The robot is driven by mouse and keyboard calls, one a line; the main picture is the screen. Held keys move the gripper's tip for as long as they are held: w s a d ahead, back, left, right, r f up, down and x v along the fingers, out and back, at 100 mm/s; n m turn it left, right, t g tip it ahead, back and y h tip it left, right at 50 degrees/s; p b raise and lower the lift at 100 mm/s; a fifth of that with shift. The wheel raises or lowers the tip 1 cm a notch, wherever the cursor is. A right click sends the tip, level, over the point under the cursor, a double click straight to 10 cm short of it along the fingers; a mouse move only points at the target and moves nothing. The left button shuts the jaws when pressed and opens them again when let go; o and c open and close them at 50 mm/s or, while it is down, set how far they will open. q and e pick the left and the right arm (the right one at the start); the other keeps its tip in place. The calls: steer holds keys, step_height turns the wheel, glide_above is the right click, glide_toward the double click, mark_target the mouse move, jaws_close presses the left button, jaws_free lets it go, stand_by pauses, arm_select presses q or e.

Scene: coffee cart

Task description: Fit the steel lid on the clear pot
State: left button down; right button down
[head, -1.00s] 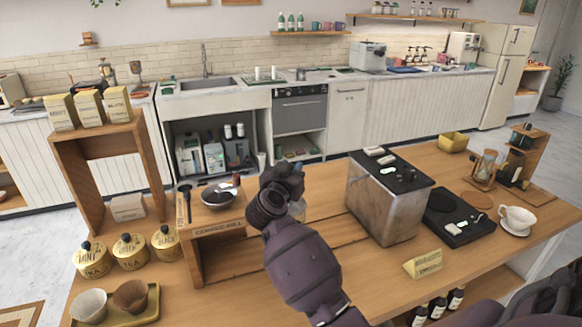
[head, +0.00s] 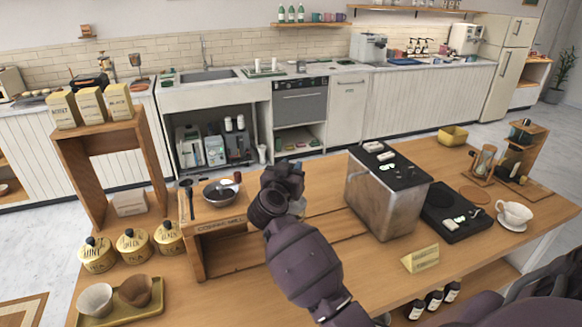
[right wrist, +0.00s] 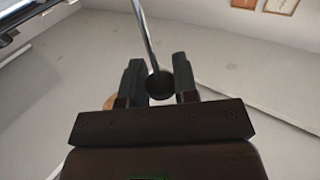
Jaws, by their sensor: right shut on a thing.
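My right gripper (head: 284,176) is over the middle of the wooden table, its jaws mostly hidden by my own wrist in the head view. In the right wrist view its two fingers (right wrist: 158,84) are shut on a small dark round piece (right wrist: 158,88), with a thin shiny steel strip (right wrist: 146,35) running up from it. This looks like the steel lid by its knob, seen edge-on. A pale, clear-looking piece, likely the clear pot (head: 298,207), shows just beside and below my right wrist; most of it is hidden. I cannot tell whether lid and pot touch. My left gripper is not in view.
A steel box with a black top (head: 385,200) stands to the right, beside a black scale (head: 455,213). A small yellow sign (head: 420,258) stands in front.

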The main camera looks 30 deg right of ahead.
steer(key=shift+f+p, duration=0.4)
steer(key=shift+f, duration=0.15)
stand_by(0.4)
steer(key=c, duration=1.2)
jaws_free()
steer(key=shift+o, duration=0.2)
steer(key=shift+a, duration=0.1)
steer(key=shift+p+v, duration=0.45)
steer(key=shift+v, duration=0.95)
steer(key=v, duration=0.8)
